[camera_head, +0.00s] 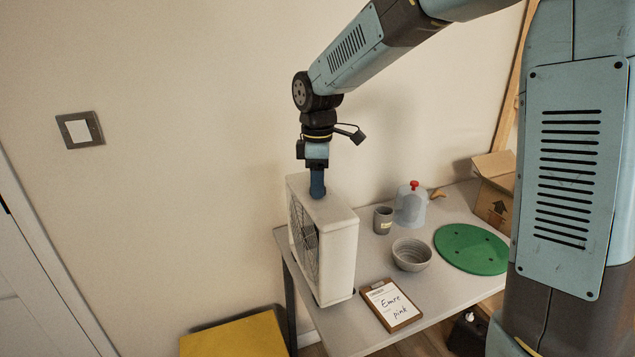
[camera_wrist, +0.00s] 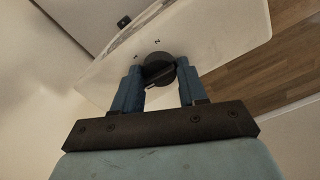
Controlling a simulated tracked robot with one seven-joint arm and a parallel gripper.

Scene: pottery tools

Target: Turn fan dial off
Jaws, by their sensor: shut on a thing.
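The fan (camera_head: 329,249) is a white box fan standing upright at the left end of the table, its grille facing left. Its top also shows in the wrist view (camera_wrist: 215,42). The dark round dial (camera_wrist: 158,66) sits on the fan's top face, with small marks beside it; the marks are too small to read. My gripper (camera_head: 318,190) points straight down onto the fan's top. In the wrist view its two blue fingers (camera_wrist: 160,80) are on either side of the dial and shut on it. In the head view the fingers hide the dial.
The table (camera_head: 352,330) also holds a clipboard (camera_head: 390,304), a grey bowl (camera_head: 411,254), a cup (camera_head: 383,220), a clear jug with a red top (camera_head: 412,204) and a green disc (camera_head: 471,249). A cardboard box (camera_head: 494,190) stands behind. A yellow surface (camera_head: 235,338) is low at left.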

